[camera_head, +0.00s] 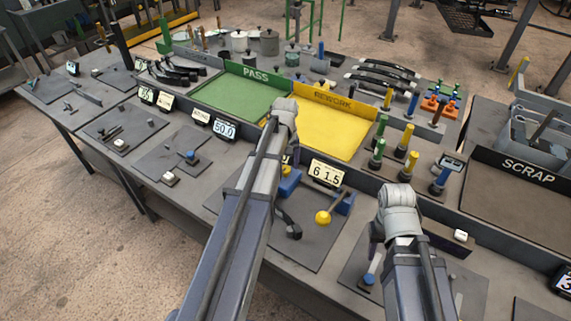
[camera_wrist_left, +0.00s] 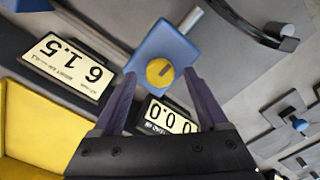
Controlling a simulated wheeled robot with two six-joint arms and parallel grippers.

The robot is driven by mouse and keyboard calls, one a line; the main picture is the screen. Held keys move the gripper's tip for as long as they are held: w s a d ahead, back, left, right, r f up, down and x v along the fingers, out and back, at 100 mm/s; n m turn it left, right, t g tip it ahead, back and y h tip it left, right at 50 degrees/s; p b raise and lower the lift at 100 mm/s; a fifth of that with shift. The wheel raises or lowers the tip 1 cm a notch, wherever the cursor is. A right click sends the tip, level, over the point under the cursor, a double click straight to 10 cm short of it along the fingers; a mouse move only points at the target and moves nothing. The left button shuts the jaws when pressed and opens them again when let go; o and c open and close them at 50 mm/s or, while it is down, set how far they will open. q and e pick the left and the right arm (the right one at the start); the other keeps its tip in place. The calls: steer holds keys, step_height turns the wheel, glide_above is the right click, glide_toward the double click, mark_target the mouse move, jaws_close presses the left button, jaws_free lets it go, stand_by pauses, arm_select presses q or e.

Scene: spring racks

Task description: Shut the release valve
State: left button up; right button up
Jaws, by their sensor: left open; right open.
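A yellow round knob with a dark slot (camera_wrist_left: 160,72) sits on a blue block (camera_wrist_left: 172,45) in the left wrist view; it looks like the release valve. My left gripper (camera_wrist_left: 160,75) is open, its two fingers on either side of the knob in the picture; contact cannot be told. In the head view the blue block (camera_head: 290,182) shows beside my left arm, which partly hides it. A lever with a yellow ball (camera_head: 323,217) stands to its right. My right gripper (camera_head: 374,248) is open and empty at the right station, mostly hidden by its wrist.
A display reading 61.5 (camera_head: 327,173) stands behind the lever. A second display reading 0.0 (camera_wrist_left: 168,117) is near the knob. The yellow REWORK tray (camera_head: 335,135) and green PASS tray (camera_head: 235,95) lie beyond. Green and yellow posts (camera_head: 376,152) stand right of the REWORK tray.

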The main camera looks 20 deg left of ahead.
mark_target(286, 169)
arm_select(q)
step_height(286, 169, up, 7)
steer(key=p, duration=0.6)
